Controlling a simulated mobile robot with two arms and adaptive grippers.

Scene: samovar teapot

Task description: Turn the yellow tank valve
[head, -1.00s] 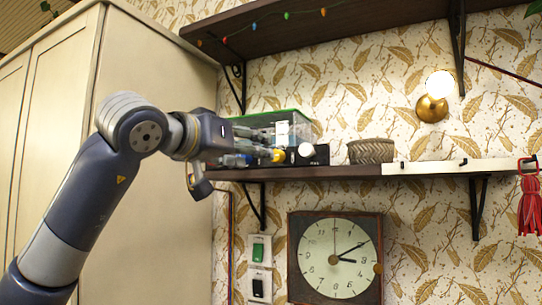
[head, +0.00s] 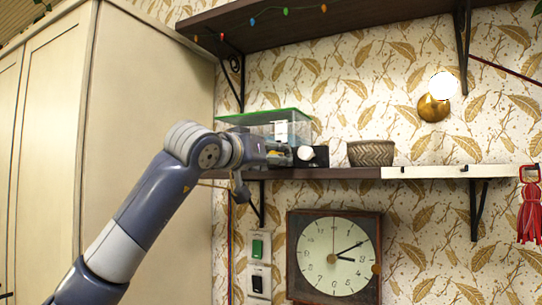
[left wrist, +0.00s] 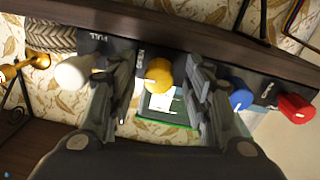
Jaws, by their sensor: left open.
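The yellow valve (left wrist: 158,76) is a round knob on a dark panel (left wrist: 122,54), seen in the left wrist view between the two fingers of my left gripper (left wrist: 160,85). The fingers are open, one on each side of the knob; whether they touch it cannot be told. In the head view my left gripper (head: 278,154) is at the shelf in front of the clear tank (head: 262,125) with a green top edge, and it hides the yellow knob. My right gripper is in neither view.
A white knob (left wrist: 75,72), a blue knob (left wrist: 240,100) and a red knob (left wrist: 295,108) sit along the same panel beside the yellow one. A woven basket (head: 371,153) stands on the shelf (head: 340,172) to the right. A clock (head: 335,256) hangs below.

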